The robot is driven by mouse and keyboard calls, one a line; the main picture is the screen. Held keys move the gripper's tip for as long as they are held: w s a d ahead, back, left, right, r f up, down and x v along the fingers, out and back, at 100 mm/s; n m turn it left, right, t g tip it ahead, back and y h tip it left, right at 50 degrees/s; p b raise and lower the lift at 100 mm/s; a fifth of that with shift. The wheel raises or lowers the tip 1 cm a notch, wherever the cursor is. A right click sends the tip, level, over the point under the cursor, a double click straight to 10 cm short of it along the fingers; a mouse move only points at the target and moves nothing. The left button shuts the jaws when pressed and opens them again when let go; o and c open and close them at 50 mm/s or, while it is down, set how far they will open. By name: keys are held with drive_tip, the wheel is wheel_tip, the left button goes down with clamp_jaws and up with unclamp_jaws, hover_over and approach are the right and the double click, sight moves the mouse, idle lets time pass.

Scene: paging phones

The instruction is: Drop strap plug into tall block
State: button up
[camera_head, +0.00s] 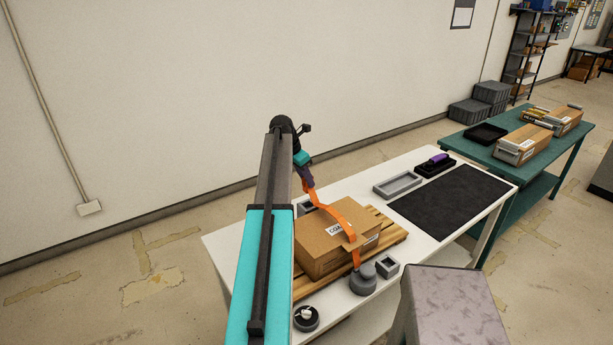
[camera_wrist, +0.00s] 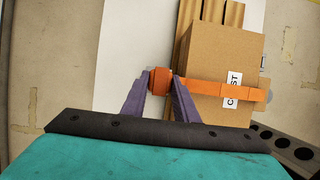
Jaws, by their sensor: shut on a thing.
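My gripper (camera_head: 306,178) is shut on the orange strap plug (camera_wrist: 160,79) at the strap's end. The purple fingers (camera_wrist: 160,95) press on both sides of it in the wrist view. The plug is held in the air behind the box's left end in the head view. The orange strap (camera_head: 341,218) runs from it over the cardboard box (camera_head: 325,252) and down to a round grey piece (camera_head: 363,282) in front. A grey block (camera_head: 306,208) stands behind the box, partly hidden. Another grey block (camera_head: 388,266) with a square opening stands at the front. I cannot tell which is taller.
The box sits on a wooden pallet (camera_head: 390,234) on the white table (camera_head: 235,250). A round black-and-grey piece (camera_head: 306,318) lies at the front. A grey tray (camera_head: 398,184), a black holder (camera_head: 435,167) with a purple item and a dark mat (camera_head: 451,200) are on the right.

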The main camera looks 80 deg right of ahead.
drive_tip(key=shift+f+b, duration=0.3)
drive_tip(key=shift+f, duration=0.45)
drive_tip(key=shift+f, duration=0.1)
drive_tip(key=shift+f+b, duration=0.7)
drive_tip(key=shift+f, duration=2.3)
drive_tip(key=shift+p, duration=0.4)
drive_tip(key=shift+f, duration=0.6)
drive_tip(key=o, duration=0.8)
